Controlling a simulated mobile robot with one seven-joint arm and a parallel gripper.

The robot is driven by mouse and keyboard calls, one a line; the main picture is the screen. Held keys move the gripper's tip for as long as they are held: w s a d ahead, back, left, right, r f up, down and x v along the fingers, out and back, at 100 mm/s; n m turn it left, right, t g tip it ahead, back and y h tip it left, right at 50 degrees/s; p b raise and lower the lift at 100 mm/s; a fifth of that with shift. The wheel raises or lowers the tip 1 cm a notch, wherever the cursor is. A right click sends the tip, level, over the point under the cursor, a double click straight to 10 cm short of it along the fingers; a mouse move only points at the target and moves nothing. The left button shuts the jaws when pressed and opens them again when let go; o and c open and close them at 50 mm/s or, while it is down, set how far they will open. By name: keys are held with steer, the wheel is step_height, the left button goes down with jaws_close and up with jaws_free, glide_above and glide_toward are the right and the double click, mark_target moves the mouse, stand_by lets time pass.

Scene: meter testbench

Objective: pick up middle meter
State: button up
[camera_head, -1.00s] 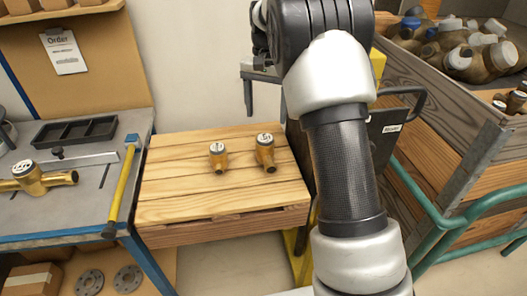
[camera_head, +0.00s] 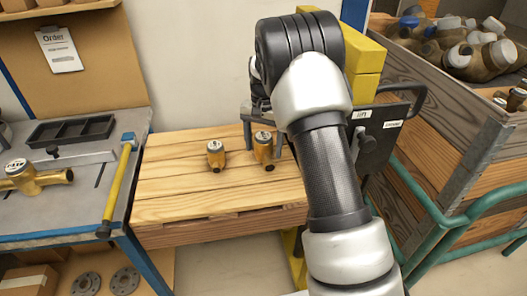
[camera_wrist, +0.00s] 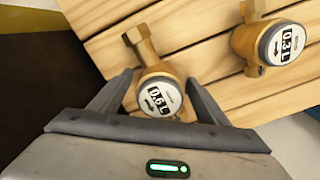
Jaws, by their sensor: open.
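Two brass meters stand on the wooden slatted top (camera_head: 180,190). The left one (camera_head: 215,154) reads 0.3 L in the wrist view (camera_wrist: 284,43). The right one (camera_head: 263,147) reads 0.6 L in the wrist view (camera_wrist: 160,96). A larger brass meter (camera_head: 36,177) lies on the grey bench at the left. My gripper (camera_wrist: 158,80) is open around the 0.6 L meter, with one finger on each side of it. The meter's lower part is partly hidden, and I cannot tell whether the fingers touch it. The 0.3 L meter is outside the jaws.
A wooden crate (camera_head: 445,110) with bottle-like parts stands at the right, beside a teal rail (camera_head: 440,215). The wooden top's front and left are clear.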

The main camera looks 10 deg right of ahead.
steer(key=shift+f, duration=0.35)
steer(key=c, duration=1.7)
steer(key=shift+w+r, duration=0.1)
steer(key=shift+r, duration=0.05)
jaws_close()
